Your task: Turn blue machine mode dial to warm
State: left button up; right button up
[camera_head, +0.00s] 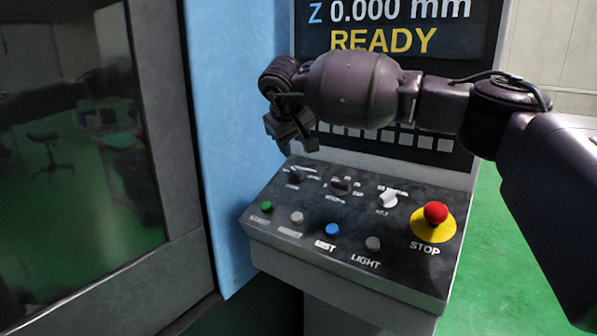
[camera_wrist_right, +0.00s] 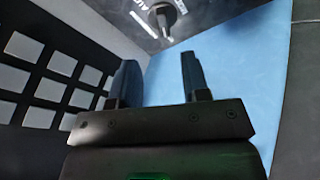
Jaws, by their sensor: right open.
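The blue machine (camera_head: 225,140) has a sloped dark control panel (camera_head: 300,215) with three dials in its upper row. The left dial (camera_head: 296,175) and the middle dial (camera_head: 341,187) are black; the right dial (camera_head: 389,198) is white. Their small labels are too blurred to read, so I cannot tell which is the mode dial. My right gripper (camera_head: 294,146) is open and empty, above and behind the left dial, apart from it. In the right wrist view, my right gripper (camera_wrist_right: 158,68) has its two fingers spread, with a dark dial (camera_wrist_right: 165,16) beyond them. My left gripper is not in view.
The front row holds a green button (camera_head: 266,206), a blue button (camera_head: 332,229) and pale buttons. A red stop button (camera_head: 436,212) stands up at the panel's right. A screen (camera_head: 400,25) reading READY and a keypad (camera_head: 425,141) are behind my arm.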

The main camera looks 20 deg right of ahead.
aim_at(298, 172)
jog(key=b+x, duration=0.1)
jog(key=x, duration=1)
jog(key=shift+a, duration=0.15)
grip_shut()
